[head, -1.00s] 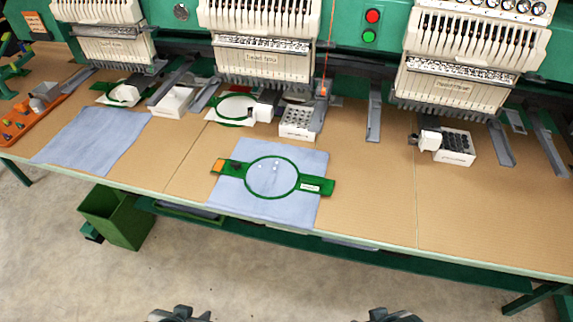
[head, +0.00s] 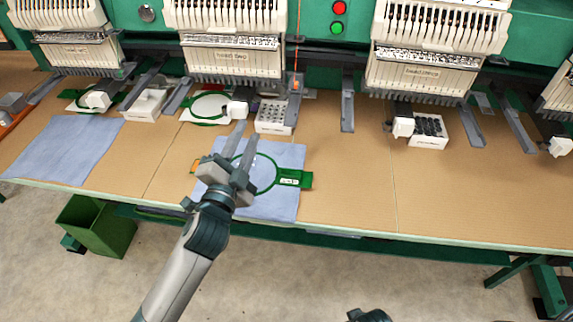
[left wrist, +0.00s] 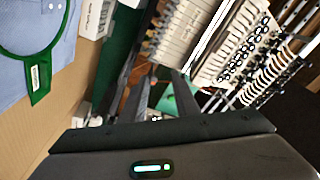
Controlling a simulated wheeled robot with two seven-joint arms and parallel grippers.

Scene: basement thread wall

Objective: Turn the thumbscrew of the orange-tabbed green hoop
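The green hoop (head: 276,176) lies flat on a light blue cloth (head: 285,207) at the table's front. Its right tab carries a white label, and a sliver of its orange tab (head: 195,166) shows at left. My left gripper (head: 247,131) is above the hoop's left part in the head view, its two fingers apart and empty, pointing to the back. It hides the hoop's left side, and I cannot see the thumbscrew. In the left wrist view part of the hoop (left wrist: 68,22) shows at upper left, outside the fingers.
Embroidery heads (head: 232,48) line the back above the table. White boxes (head: 274,116) and grey arms stand below them. Another blue cloth (head: 65,148) lies at left. A green bin (head: 97,226) is on the floor. The table right of the hoop is clear.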

